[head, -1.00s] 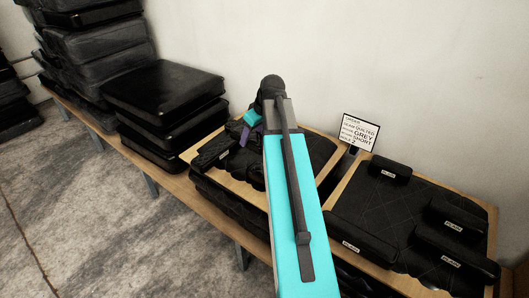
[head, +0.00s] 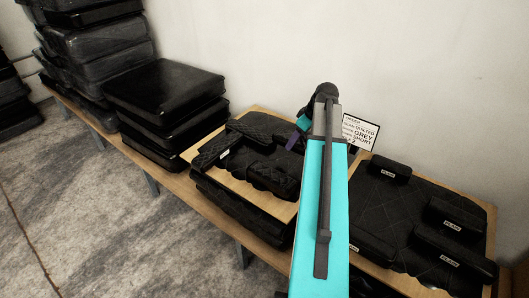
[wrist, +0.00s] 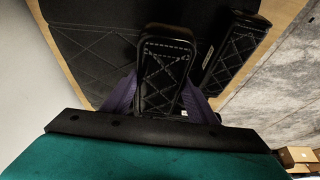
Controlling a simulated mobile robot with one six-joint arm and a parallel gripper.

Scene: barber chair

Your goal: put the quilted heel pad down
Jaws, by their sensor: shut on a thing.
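My gripper (wrist: 160,98) is shut on the quilted heel pad (wrist: 165,72), a small black pad with pale diamond stitching, seen in the wrist view between my purple fingers. In the head view my gripper (head: 302,124) is at the right side of the left board (head: 198,172), and my arm hides part of this area. In the wrist view a dark quilted cushion lies beyond the held pad. A long stitched pad (wrist: 236,48) is to its right, apart from it. I cannot tell whether the held pad touches anything below.
The right board (head: 484,215) carries a quilted cushion and several pads labelled plain. An order card (head: 360,132) stands between the boards, reading quilted, grey, short, 2. Black cushions (head: 165,95) are stacked to the left. A wall rises behind the bench.

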